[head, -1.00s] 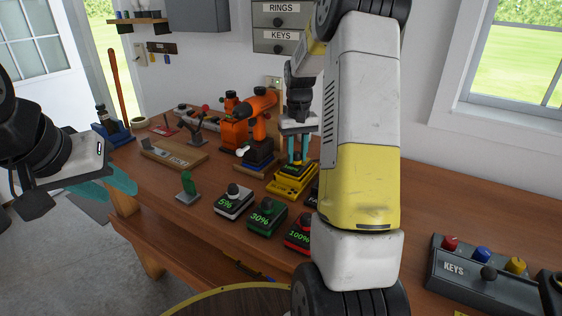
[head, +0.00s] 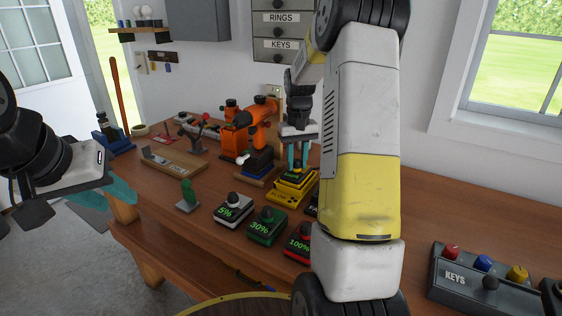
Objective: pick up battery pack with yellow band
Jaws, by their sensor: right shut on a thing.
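A dark battery pack with a yellow band (head: 292,177) is at a yellow base (head: 285,196) in the middle of the workbench. My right gripper (head: 298,163) reaches down from above, with its teal fingers shut on the pack. I cannot tell whether the pack is lifted clear of the base. My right arm hides the bench just right of it. My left gripper (head: 108,188) is off to the left, beyond the bench's front left edge, away from the pack. Its finger gap is not clear.
Battery packs marked 5% (head: 233,210), 30% (head: 266,227) and 100% (head: 298,243) stand in front. An orange drill (head: 258,135) stands behind left. A wooden tray (head: 174,161) and a green piece on a stand (head: 188,197) lie left.

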